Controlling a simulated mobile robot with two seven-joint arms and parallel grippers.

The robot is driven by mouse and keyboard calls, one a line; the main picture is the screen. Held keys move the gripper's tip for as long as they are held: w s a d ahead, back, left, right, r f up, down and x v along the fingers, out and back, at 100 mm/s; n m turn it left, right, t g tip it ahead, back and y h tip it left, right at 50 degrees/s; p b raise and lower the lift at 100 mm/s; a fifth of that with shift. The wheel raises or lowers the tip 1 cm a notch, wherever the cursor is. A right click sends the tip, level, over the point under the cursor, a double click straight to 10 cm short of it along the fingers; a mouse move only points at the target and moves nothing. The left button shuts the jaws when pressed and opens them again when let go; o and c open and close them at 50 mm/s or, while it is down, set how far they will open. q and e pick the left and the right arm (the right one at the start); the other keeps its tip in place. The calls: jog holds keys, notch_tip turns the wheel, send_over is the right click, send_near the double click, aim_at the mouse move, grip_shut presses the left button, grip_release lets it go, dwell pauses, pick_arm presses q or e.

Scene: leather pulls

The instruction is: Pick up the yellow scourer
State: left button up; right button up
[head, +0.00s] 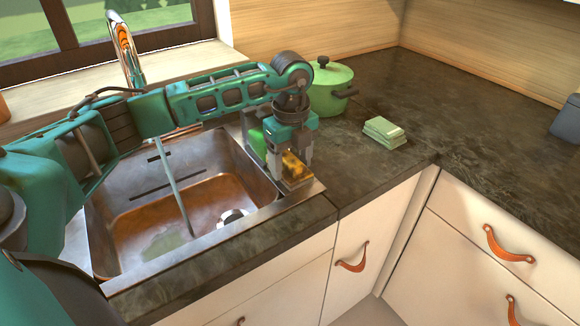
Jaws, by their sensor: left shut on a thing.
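The yellow scourer (293,164) is at the right rim of the sink, at the front right corner. My left gripper (294,168) comes down over it from above and is shut on it, with a finger on either side. The scourer's lower edge is close to the rim; I cannot tell whether it still touches. My right gripper is not in view.
The metal sink (150,278) with a running tap (125,50) lies left of the gripper. A green pot (328,88) stands behind it. A pale green block (384,131) lies on the dark counter to the right. A bright green object (257,140) is just left of the gripper.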

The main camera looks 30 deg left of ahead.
aim_at(292, 160)
pick_arm(q)
jog(key=c, duration=0.3)
jog(key=shift+d+r, duration=0.2)
jog(key=shift+r, duration=0.2)
notch_tip(292, 160, up, 6)
jog(key=shift+r, duration=0.2)
jog(key=s+d, duration=0.3)
jog(key=d, duration=0.6)
jog(key=s+d+b, duration=0.1)
jog(key=s+d, duration=0.3)
jog(key=d, duration=0.5)
jog(key=shift+s+b, duration=0.3)
jog(key=o, duration=0.4)
jog(key=shift+f, duration=0.1)
jog(key=shift+c, duration=1.4)
